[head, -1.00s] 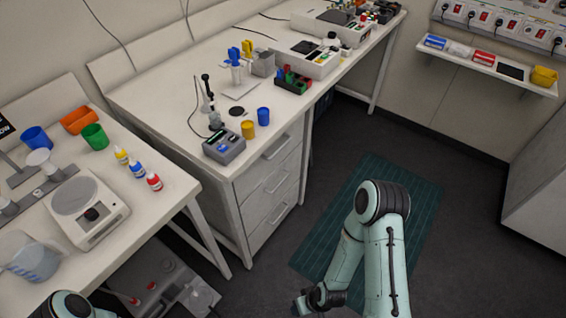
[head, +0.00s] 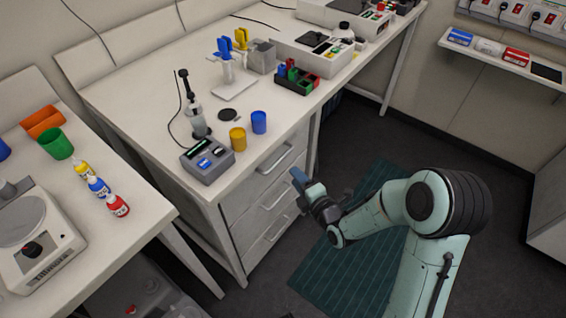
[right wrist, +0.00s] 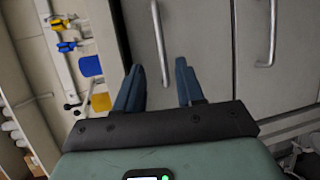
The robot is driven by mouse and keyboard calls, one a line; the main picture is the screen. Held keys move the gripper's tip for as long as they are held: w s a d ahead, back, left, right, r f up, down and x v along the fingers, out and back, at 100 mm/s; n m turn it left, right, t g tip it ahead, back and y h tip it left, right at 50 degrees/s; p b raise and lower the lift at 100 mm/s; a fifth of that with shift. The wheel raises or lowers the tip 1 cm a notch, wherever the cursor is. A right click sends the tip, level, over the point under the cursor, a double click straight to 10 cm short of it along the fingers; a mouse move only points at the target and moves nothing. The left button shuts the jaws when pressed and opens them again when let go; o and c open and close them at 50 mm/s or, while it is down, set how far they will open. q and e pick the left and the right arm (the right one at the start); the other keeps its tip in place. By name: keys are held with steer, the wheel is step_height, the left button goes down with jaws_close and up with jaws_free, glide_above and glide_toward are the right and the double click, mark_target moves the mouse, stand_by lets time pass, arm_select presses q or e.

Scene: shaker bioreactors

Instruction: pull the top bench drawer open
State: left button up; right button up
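The top bench drawer (head: 262,184) is shut, in the white unit under the bench, with a grey bar handle (head: 275,158). My right gripper (head: 296,178) is just in front of the drawer unit, to the right of and a little below that handle in the head view. In the right wrist view the right gripper (right wrist: 158,68) is open and empty. There the top drawer's handle (right wrist: 158,35) lines up with the gap between the blue fingers, and its near end reaches into the gap. Contact cannot be told. My left gripper is not in view.
Two lower drawers show below, the middle one with its own handle (head: 276,190). On the bench top near the edge stand a yellow cup (head: 238,139), a blue cup (head: 259,122) and a grey device (head: 207,161). A green mat (head: 345,265) lies on clear floor.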

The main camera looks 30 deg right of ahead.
steer(key=w+f, duration=0.2)
steer(key=w, duration=0.7)
steer(key=shift+d, duration=0.1)
jaws_close()
